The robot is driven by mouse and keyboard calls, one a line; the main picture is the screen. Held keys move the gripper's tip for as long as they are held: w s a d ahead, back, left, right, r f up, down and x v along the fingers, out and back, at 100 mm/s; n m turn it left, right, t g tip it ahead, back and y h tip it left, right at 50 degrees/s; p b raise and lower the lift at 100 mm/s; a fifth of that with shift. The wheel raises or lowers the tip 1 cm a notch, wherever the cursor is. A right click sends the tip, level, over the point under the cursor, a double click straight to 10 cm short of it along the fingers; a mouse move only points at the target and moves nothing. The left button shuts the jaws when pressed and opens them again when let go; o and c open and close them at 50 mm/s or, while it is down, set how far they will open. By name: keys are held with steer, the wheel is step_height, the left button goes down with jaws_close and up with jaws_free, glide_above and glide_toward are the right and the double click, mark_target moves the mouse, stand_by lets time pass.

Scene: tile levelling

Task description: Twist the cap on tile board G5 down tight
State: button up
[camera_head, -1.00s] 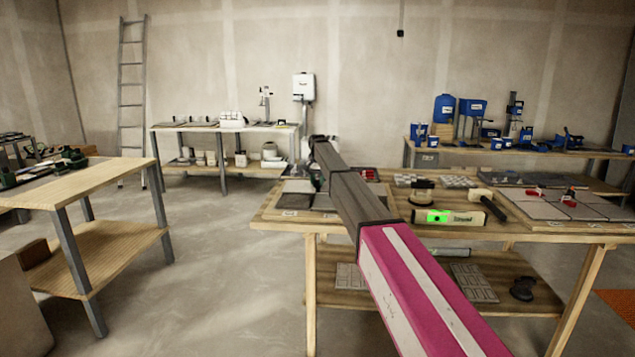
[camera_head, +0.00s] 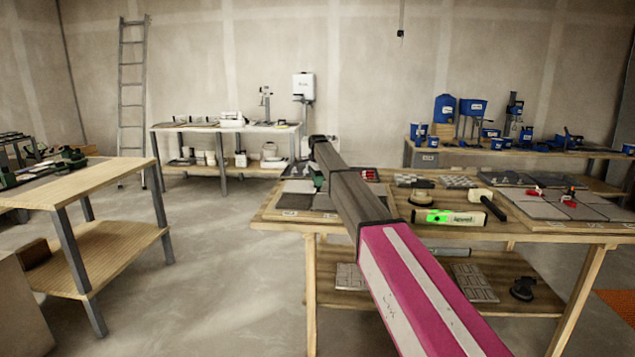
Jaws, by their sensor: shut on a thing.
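My pink and dark grey arm reaches over the wooden table to its left part. Only a small part of my gripper (camera_head: 317,182) shows below the arm's far end, low over a board of grey tiles (camera_head: 297,200). The fingertips and the cap in them are hidden or too small to make out. The arm covers part of this board. Another grey tile board (camera_head: 590,212) with red caps (camera_head: 568,200) lies at the table's right. The board labels are too small to read, so I cannot tell which is G5.
A second wooden bench (camera_head: 90,185) stands left, with open floor (camera_head: 225,260) between.

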steer(key=m, duration=0.5)
steer(key=shift+m, duration=0.3)
steer(key=m, duration=0.4)
steer(key=shift+m, duration=0.3)
steer(key=o, duration=0.9)
steer(key=shift+o, duration=0.2)
step_height(320, 180, up, 11)
steer(key=shift+f, duration=0.1)
